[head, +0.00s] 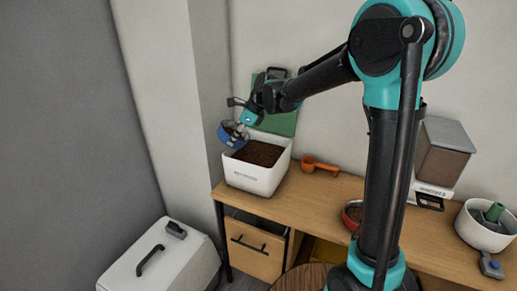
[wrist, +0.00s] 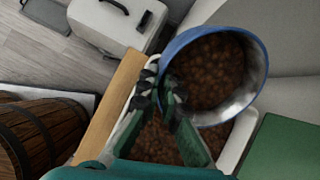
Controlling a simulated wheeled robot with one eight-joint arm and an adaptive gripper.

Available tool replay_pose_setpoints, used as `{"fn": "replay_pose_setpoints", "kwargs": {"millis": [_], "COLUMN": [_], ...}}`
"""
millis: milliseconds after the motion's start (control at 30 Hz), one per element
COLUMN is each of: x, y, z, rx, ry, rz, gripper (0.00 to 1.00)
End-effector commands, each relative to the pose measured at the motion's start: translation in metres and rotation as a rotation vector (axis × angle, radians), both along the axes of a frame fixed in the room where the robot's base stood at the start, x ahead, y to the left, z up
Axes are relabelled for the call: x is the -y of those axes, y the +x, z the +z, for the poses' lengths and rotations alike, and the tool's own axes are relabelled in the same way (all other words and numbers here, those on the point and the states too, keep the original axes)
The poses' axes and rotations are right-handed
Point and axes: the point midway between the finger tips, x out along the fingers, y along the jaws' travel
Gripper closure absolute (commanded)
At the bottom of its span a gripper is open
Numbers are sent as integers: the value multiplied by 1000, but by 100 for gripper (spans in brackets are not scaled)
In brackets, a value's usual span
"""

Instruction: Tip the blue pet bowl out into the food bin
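The blue pet bowl (head: 235,141) hangs over the left back edge of the white food bin (head: 256,178) and looks tilted. In the wrist view the bowl (wrist: 184,39) has a blue outside and a metal inside with brown kibble in it. My gripper (head: 242,125) is shut on the bowl's rim; its fingers (wrist: 164,92) meet at the rim in the wrist view. The bin is open on the table's left end, with brown kibble (head: 260,152) inside. It also shows below the bowl in the wrist view (wrist: 238,143), partly hidden by the fingers.
A green lid (head: 283,122) stands behind the bin against the wall. An orange scoop (head: 320,164) lies to its right on the wooden table (head: 305,200). A red bowl (head: 351,215), a dispenser (head: 443,155) and a white bowl (head: 470,229) are farther right. A white carrier (head: 165,265) stands at lower left.

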Motion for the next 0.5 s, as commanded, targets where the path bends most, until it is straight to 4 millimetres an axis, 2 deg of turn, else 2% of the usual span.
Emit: {"fn": "replay_pose_setpoints", "kwargs": {"millis": [200, 500], "x": [15, 20], "y": [2, 2], "z": [-5, -9], "rx": [-10, -17], "ry": [108, 187], "rz": [-4, -1], "gripper": [100, 100]}}
